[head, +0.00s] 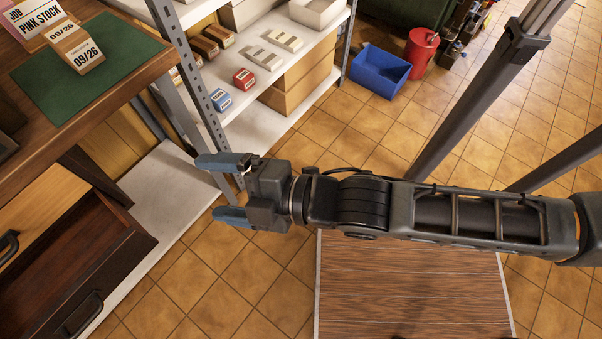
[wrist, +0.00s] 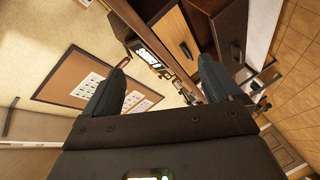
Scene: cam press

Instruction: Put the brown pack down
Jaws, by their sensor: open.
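My gripper (head: 228,190) is open and empty, reaching left over the floor between the wooden desk and the metal shelf rack. In the wrist view its two blue-grey fingers (wrist: 165,85) are spread apart with nothing between them. Dark brown packs (head: 205,47) with pale labels lie on the upper white shelf, behind and above my gripper in the head view. Tan-brown blocks marked 09/26 (head: 86,60) sit at the green mat on the desk, left of my gripper. I cannot tell which of these is the brown pack. My gripper touches none of them.
The shelf also holds red (head: 243,78), blue (head: 221,100) and cream packs (head: 264,58). A blue bin (head: 379,72) and red can (head: 421,50) stand on the floor. An open drawer (head: 75,250) is lower left.

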